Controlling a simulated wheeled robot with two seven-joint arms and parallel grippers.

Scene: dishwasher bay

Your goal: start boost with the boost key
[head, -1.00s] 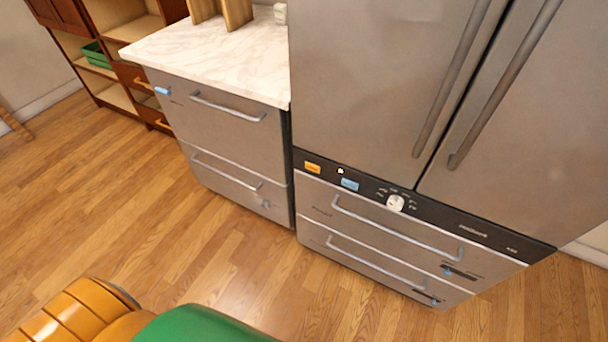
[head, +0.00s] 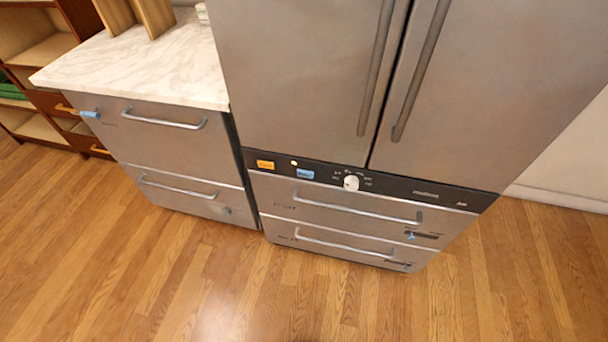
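A black control panel (head: 400,187) runs across the front of the steel appliance, below its two tall doors. An orange key (head: 265,164) is at the panel's left end. A blue key (head: 305,174) is to its right. Their labels are too small to read, so I cannot tell which is the boost key. A small pale light or dot (head: 294,162) shows between and above the keys. A white round knob (head: 351,183) sits further right, with small marks around it. Neither of my grippers is in view.
Two steel drawers with bar handles (head: 357,210) are below the panel. A marble-topped cabinet (head: 140,65) with steel drawers stands to the left, and brown shelving (head: 30,60) beyond it. The wooden floor (head: 200,290) in front is clear.

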